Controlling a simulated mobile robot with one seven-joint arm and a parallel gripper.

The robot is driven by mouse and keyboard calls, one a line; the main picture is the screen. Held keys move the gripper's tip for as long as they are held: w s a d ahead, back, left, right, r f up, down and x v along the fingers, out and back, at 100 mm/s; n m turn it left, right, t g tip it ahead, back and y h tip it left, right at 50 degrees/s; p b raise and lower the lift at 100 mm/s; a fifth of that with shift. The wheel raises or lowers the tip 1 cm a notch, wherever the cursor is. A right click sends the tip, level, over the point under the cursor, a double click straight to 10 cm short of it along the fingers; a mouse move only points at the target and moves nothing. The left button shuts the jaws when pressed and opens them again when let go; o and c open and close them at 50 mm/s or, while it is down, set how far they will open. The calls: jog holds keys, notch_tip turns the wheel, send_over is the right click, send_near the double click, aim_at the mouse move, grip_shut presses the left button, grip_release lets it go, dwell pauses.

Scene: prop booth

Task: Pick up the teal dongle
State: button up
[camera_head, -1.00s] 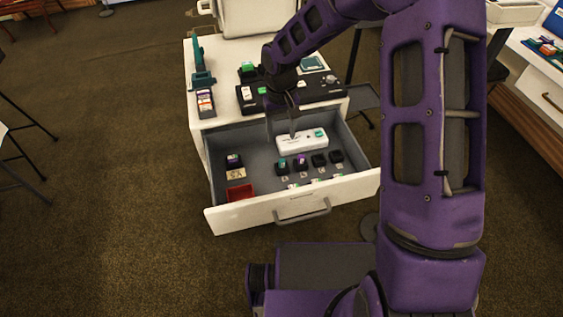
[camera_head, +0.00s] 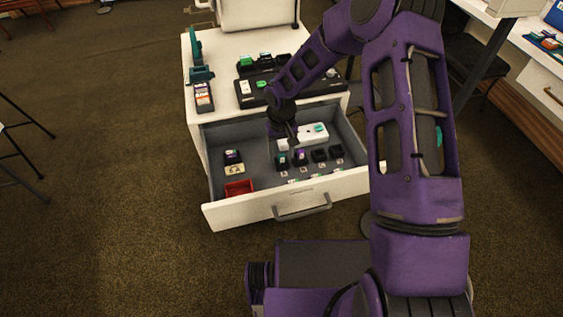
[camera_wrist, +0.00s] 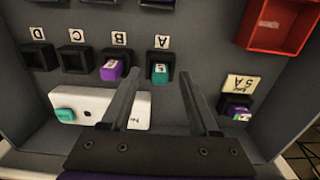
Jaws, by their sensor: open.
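A small teal dongle (camera_wrist: 160,72) with a pale label stands in the black holder marked A in the wrist view. In the head view it shows in the open drawer (camera_head: 230,212), at the left end of the holder row (camera_head: 282,160). My gripper (camera_wrist: 159,63) is open and empty. Its two fingers point down into the drawer, with the dongle showing between the fingertips in the wrist view. I cannot tell the exact height gap. In the head view my gripper (camera_head: 283,138) hangs over the drawer, just behind the row.
A purple dongle (camera_wrist: 112,70) stands in holder B; holders C and D look empty. A white device (camera_wrist: 95,110) with a teal end lies behind the row. A red tray (camera_wrist: 282,22) and holder 5A (camera_wrist: 238,108) with a dongle stand to the side.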

jog(key=shift+c, duration=0.3)
grip_shut()
